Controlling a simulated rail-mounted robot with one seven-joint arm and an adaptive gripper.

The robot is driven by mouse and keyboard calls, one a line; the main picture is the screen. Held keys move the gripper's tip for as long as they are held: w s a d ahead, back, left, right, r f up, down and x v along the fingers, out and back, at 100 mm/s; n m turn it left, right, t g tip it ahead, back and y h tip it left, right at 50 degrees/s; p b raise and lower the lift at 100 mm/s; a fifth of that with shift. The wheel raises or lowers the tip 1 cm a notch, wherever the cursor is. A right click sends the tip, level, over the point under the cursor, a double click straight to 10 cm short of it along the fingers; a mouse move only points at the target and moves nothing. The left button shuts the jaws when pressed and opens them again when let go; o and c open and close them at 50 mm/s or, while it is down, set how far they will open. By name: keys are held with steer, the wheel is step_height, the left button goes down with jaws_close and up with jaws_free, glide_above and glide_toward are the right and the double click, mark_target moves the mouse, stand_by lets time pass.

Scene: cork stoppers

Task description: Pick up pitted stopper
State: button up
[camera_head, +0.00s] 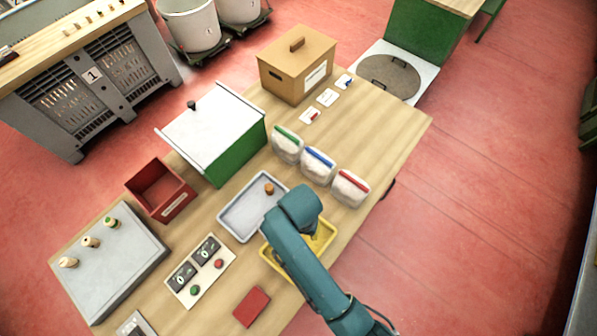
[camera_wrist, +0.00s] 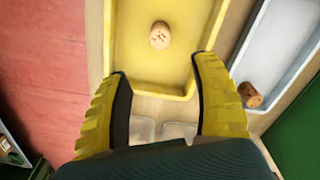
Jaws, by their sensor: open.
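A tan cork stopper (camera_wrist: 160,35) with several small dark spots, like pits, lies in the yellow tray (camera_wrist: 122,55) in the wrist view. A browner stopper (camera_wrist: 250,95) with some dark marks lies in the pale grey-blue tray (camera_wrist: 280,45) to the right; it also shows in the head view (camera_head: 269,188). My gripper (camera_wrist: 161,68) is open and empty, with its yellow fingers spread near the yellow tray's edge. The spotted stopper lies beyond the fingertips, roughly between their lines. In the head view my arm covers most of the yellow tray (camera_head: 327,238) and hides the stopper and the fingers.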

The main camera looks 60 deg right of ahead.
steer(key=f, duration=0.6)
steer(key=a+f, duration=0.1)
steer(key=f, duration=0.2)
steer(key=shift+f, duration=0.35)
steer(key=c, duration=0.9)
